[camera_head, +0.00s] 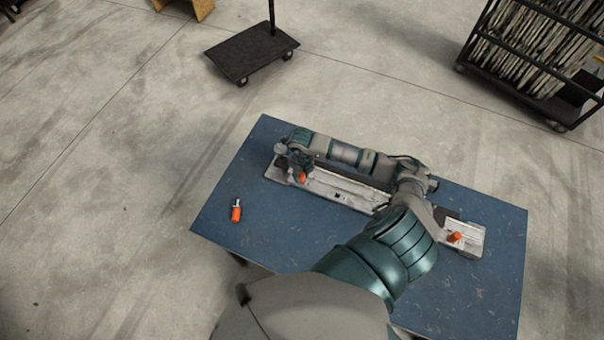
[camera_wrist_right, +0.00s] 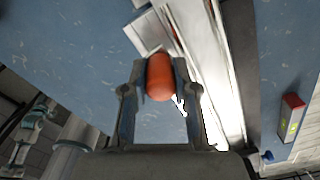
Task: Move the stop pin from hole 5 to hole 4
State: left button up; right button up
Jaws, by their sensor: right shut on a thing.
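A long pale metal rail (camera_head: 345,191) lies across the blue table. My right gripper (camera_head: 300,170) is at the rail's left end, shut on an orange stop pin (camera_head: 302,177). In the right wrist view the pin's rounded orange head (camera_wrist_right: 160,77) sits between the two fingers. Its lower part is hidden, so I cannot tell whether it is in a hole or clear of the rail. A second orange pin (camera_head: 455,237) stands at the rail's right end. My right arm covers part of the rail, and hole numbers are not readable. My left gripper is not in view.
A loose orange item (camera_head: 236,212) with a pale tip lies on the blue table (camera_head: 490,285), left of the rail. The table around it is clear. A black cart (camera_head: 252,52) and a loaded rack (camera_head: 535,50) stand on the floor beyond.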

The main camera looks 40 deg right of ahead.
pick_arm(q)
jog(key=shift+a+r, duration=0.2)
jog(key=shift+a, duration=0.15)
pick_arm(e)
jog(key=shift+r, duration=0.35)
pick_arm(q)
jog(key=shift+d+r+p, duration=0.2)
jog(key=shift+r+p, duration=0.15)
jog(key=shift+p, duration=0.15)
pick_arm(e)
jog(key=shift+d+r, duration=0.15)
jog(key=shift+r, duration=0.2)
jog(key=shift+r, duration=0.1)
jog(key=shift+r+p, duration=1.85)
jog(key=shift+r, duration=0.7)
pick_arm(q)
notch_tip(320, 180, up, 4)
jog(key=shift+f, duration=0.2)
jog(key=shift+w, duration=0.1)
pick_arm(e)
jog(key=shift+r, duration=0.1)
jog(key=shift+r, duration=1.1)
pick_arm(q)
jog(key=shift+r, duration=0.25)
pick_arm(e)
jog(key=shift+r, duration=2.55)
